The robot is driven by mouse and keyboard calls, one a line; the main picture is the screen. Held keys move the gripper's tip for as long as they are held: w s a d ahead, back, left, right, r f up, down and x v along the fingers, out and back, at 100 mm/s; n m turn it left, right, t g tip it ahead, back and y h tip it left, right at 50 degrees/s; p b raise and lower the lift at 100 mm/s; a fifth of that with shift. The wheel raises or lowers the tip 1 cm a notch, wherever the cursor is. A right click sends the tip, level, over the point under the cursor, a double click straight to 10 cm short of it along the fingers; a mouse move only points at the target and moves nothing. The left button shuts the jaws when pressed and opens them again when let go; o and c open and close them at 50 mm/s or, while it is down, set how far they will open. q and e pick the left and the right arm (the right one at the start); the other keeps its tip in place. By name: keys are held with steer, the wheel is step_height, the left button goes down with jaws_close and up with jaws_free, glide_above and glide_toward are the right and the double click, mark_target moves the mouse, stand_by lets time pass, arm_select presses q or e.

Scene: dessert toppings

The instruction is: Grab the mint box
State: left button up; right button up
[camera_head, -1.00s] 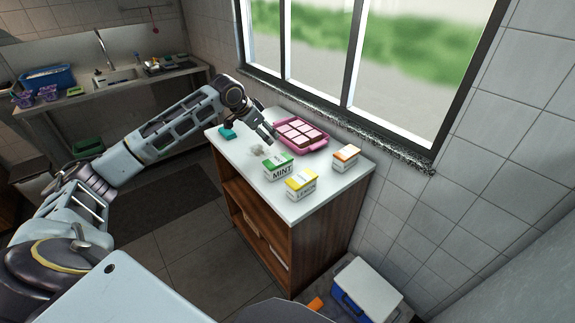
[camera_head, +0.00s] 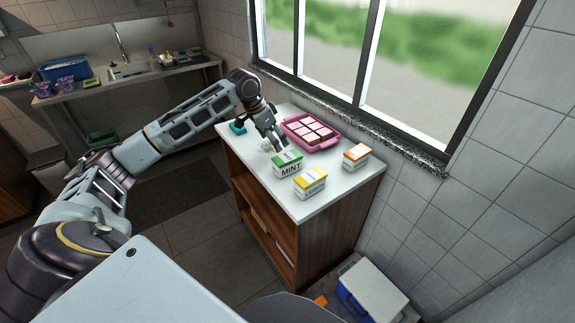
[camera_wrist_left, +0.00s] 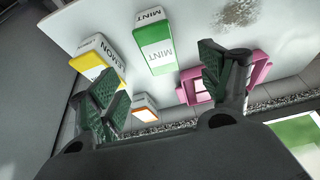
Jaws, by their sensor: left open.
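The mint box (camera_head: 287,164), white with a green top and the word MINT, stands on the white counter. It also shows in the left wrist view (camera_wrist_left: 153,42), beyond and between the two fingers. My left gripper (camera_head: 273,144) is above the counter, just behind the mint box in the head view. In the left wrist view the gripper (camera_wrist_left: 165,88) is open with nothing between its fingers. The box and the fingers look apart. My right gripper is not in view.
A yellow lemon box (camera_head: 310,182) stands close in front of the mint box. An orange-topped box (camera_head: 356,157) is to the right. The counter's front corner (camera_head: 302,217) is clear.

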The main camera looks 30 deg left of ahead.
mark_target(286, 158)
arm_select(q)
steer(key=shift+f, duration=0.1)
steer(key=shift+x, duration=4.25)
steer(key=shift+w+d, duration=0.1)
steer(key=shift+x, duration=2.3)
steer(key=shift+d+f, duration=0.15)
steer(key=shift+d, duration=0.05)
steer(key=shift+p, duration=0.3)
